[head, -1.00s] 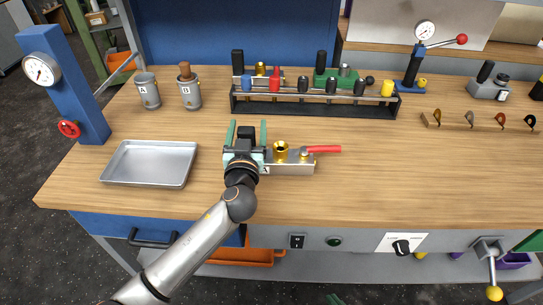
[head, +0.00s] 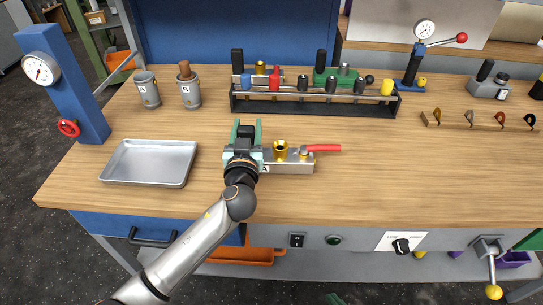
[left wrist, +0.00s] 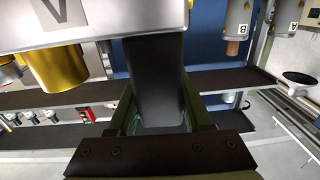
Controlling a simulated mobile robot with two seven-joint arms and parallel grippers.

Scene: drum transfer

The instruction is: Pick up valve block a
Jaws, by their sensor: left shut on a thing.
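Valve block a (head: 290,167) is a silver block marked A, with a gold port, a red lever pointing right and a black post at its left end. It appears to rest on the wooden bench. My left gripper (head: 247,130) is shut on the black post, with one finger on either side. In the left wrist view the post (left wrist: 155,75) stands between the fingers (left wrist: 157,115), and the block (left wrist: 100,18) shows its label and gold port. The wrist partly hides the block's left end. A small teal tip of my right gripper (head: 335,299) shows at the bottom edge; its jaws cannot be made out.
A silver tray (head: 150,183) lies left of the block. Behind stand cups A (head: 147,90) and B (head: 189,91), and a black rack (head: 310,107) with coloured parts. A blue gauge post (head: 68,85) stands far left.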

